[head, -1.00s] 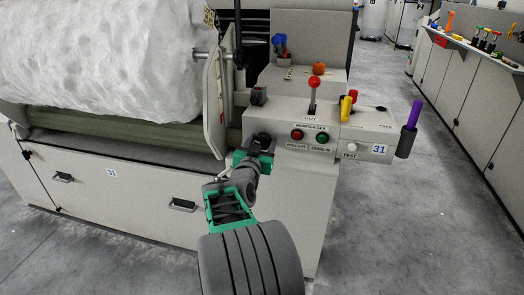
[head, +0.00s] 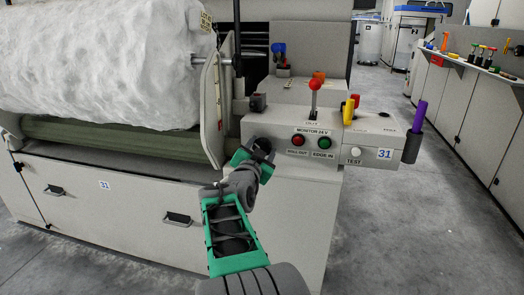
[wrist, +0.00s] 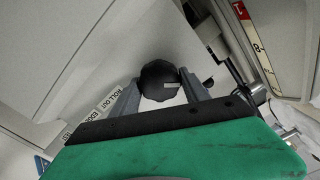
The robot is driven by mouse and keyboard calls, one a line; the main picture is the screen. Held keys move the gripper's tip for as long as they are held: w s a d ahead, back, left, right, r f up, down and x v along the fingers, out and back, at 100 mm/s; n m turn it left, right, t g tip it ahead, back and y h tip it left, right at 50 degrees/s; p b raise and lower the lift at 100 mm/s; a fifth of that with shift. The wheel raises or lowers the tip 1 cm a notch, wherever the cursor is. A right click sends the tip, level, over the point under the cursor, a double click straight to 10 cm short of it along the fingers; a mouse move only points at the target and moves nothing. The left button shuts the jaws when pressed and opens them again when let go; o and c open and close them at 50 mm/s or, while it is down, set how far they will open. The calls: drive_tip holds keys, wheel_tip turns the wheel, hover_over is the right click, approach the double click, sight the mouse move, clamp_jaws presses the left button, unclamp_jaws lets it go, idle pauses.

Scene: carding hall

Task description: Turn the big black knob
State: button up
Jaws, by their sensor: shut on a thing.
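The big black knob (wrist: 159,80) sits on the front face of the grey control box (head: 262,128). In the wrist view it shows as a dark, round, ribbed knob with a small pale mark low on its face. My gripper (wrist: 162,92) is shut on it, one grey finger on each side. In the head view my gripper (head: 262,150) is at the left part of the box front, and it partly covers the knob.
Right of the knob are a red button (head: 298,140), a green button (head: 324,143) and a red-topped lever (head: 314,88). A yellow handle (head: 348,112) and a purple handle (head: 419,116) stand further right. A large white roll (head: 100,60) lies at left.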

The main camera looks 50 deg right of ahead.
drive_tip(key=o, duration=1.4)
drive_tip(key=shift+c, duration=0.2)
drive_tip(key=p+v, duration=0.1)
drive_tip(key=v, duration=0.7)
drive_tip(key=shift+w, duration=0.15)
